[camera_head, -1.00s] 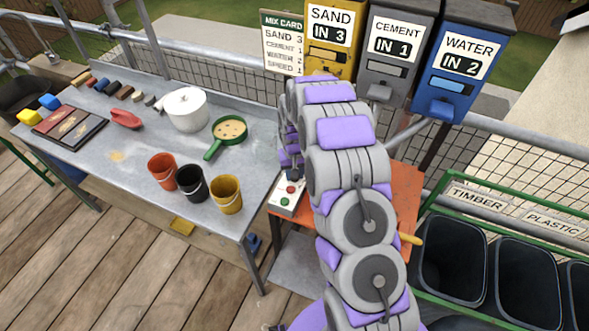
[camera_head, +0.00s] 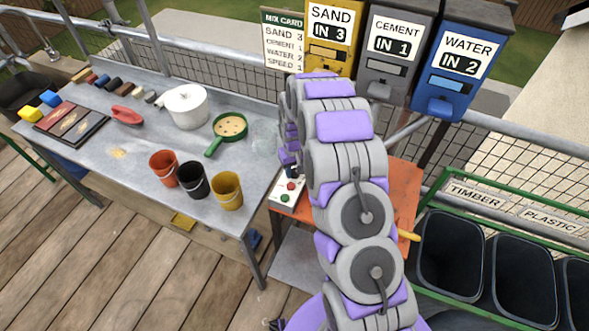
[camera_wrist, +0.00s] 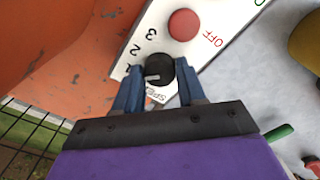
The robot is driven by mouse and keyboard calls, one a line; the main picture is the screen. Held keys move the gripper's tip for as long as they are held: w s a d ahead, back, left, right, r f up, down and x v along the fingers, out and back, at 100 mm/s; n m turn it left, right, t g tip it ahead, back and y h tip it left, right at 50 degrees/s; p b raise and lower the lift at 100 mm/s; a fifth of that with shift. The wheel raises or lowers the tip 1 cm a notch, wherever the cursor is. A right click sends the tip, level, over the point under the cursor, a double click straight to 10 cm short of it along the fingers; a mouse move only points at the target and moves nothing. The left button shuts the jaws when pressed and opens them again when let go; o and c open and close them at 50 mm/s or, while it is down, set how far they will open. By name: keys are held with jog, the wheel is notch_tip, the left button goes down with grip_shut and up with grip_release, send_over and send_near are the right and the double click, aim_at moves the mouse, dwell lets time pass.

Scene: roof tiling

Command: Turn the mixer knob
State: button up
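The black mixer knob (camera_wrist: 160,72) is on a white control panel (camera_wrist: 215,50) in the wrist view. Its pale pointer line faces left; the printed 2 and 3 lie above it to the left. "SPEED" is printed below it, partly hidden. My gripper (camera_wrist: 160,68) has its two blue fingers on either side of the knob, and they appear to touch it. In the head view the panel (camera_head: 287,192) sits at the left side of the orange mixer stand (camera_head: 405,185), and my arm hides much of the stand.
A red button (camera_wrist: 184,25) marked OFF is close above the knob. A metal table (camera_head: 120,170) with buckets, a pot and a green pan stands to the left. Sand, cement and water dispensers (camera_head: 465,60) stand behind my arm. Black bins (camera_head: 450,255) are at right.

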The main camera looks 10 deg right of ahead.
aim_at(294, 171)
jog(key=o, duration=0.4)
jog(key=shift+c, duration=0.2)
notch_tip(294, 171, up, 17)
jog(key=p, duration=0.2)
dwell(0.3)
jog(key=shift+r, duration=0.1)
